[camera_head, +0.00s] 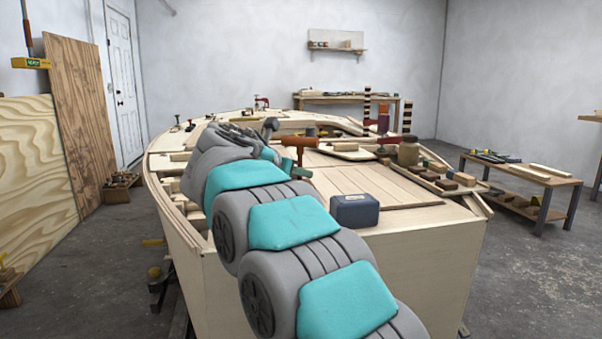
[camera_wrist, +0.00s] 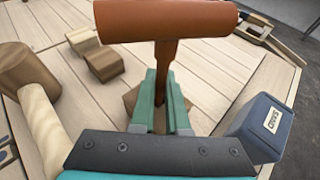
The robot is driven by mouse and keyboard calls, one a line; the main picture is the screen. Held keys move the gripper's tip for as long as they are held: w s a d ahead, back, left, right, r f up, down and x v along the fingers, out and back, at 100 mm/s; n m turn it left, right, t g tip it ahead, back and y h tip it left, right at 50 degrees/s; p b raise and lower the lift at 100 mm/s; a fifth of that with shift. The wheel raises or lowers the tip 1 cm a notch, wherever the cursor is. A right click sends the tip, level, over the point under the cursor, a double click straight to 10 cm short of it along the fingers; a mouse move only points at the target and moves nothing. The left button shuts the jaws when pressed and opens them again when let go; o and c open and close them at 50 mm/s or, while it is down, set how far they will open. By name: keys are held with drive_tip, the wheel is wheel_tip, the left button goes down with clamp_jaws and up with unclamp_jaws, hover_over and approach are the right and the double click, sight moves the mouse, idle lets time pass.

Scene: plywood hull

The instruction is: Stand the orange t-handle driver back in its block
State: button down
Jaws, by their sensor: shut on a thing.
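The orange t-handle driver (camera_head: 300,141) is upright at my gripper, above the plywood deck. In the wrist view its orange crossbar (camera_wrist: 165,20) lies across the top, and its stem runs down between the green fingers. My gripper (camera_wrist: 162,95) is shut on this stem; its green fingers also show in the head view (camera_head: 301,168). A brown wooden block (camera_wrist: 202,121) shows partly behind and below the fingers and looks like the driver's block. The fingers hide most of it. The driver's lower end is hidden, so I cannot tell whether it is in the block.
A dark blue box (camera_head: 354,210) with a label stands on the deck, close to the right of my gripper in the wrist view (camera_wrist: 258,128). A wooden mallet (camera_wrist: 27,78) lies at the left. A stepped wooden piece (camera_wrist: 95,52) lies beyond. Planks between are clear.

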drive_tip(key=shift+f, duration=0.35)
drive_tip(key=c, duration=0.8)
unclamp_jaws()
drive_tip(key=shift+c, duration=0.2)
drive_tip(key=v, duration=0.7)
drive_tip(key=shift+s+a+p, duration=0.1)
drive_tip(key=shift+s+p, duration=0.15)
drive_tip(key=shift+p, duration=0.05)
drive_tip(key=shift+s+a+r, duration=0.1)
drive_tip(key=shift+s, duration=0.05)
